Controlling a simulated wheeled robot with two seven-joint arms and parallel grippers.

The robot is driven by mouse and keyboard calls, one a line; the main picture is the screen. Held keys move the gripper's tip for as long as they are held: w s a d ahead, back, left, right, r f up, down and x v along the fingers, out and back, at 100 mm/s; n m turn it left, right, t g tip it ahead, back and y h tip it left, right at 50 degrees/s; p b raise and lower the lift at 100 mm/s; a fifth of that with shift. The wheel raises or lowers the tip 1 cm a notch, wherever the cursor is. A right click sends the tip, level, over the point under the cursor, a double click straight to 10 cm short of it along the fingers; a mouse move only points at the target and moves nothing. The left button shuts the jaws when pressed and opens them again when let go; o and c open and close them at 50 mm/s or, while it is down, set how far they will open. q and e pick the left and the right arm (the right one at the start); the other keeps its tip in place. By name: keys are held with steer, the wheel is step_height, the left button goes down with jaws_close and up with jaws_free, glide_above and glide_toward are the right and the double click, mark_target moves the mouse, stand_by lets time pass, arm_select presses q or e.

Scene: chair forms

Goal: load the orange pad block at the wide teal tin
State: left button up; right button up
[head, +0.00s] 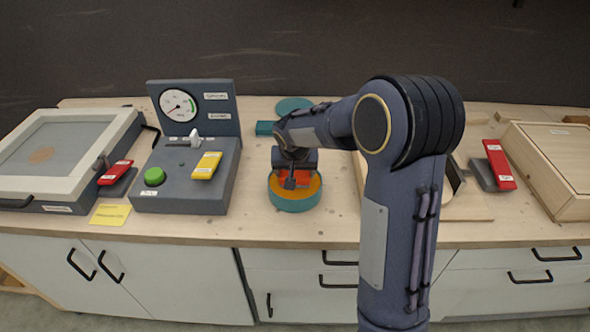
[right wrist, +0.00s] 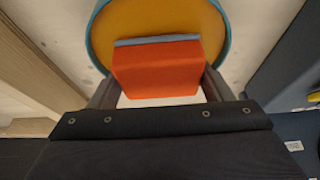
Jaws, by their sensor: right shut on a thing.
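The wide teal tin (head: 292,204) stands open on the bench in the middle of the head view, with an orange-yellow inside. In the right wrist view its teal rim (right wrist: 226,30) rings a yellow-orange surface. My right gripper (head: 291,180) is over the tin, shut on the orange pad block (right wrist: 158,72). The block is orange-red with a grey-blue strip along one edge, and it lies between the two fingers (right wrist: 158,90). In the head view the gripper mostly covers the block. I cannot tell whether the block touches the tin's inside. My left gripper is not in view.
A grey console (head: 187,192) with a gauge, green button and yellow lever stands left of the tin. A teal lid-like disc (head: 293,104) lies behind. A wooden box (head: 553,165) and red-handled piece (head: 498,165) are at right. Bare bench lies in front of the tin.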

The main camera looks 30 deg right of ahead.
steer(key=shift+f+b, duration=0.6)
steer(key=shift+b, duration=0.05)
stand_by(2.0)
steer(key=shift+r+p, duration=2.55)
steer(key=shift+r, duration=1.05)
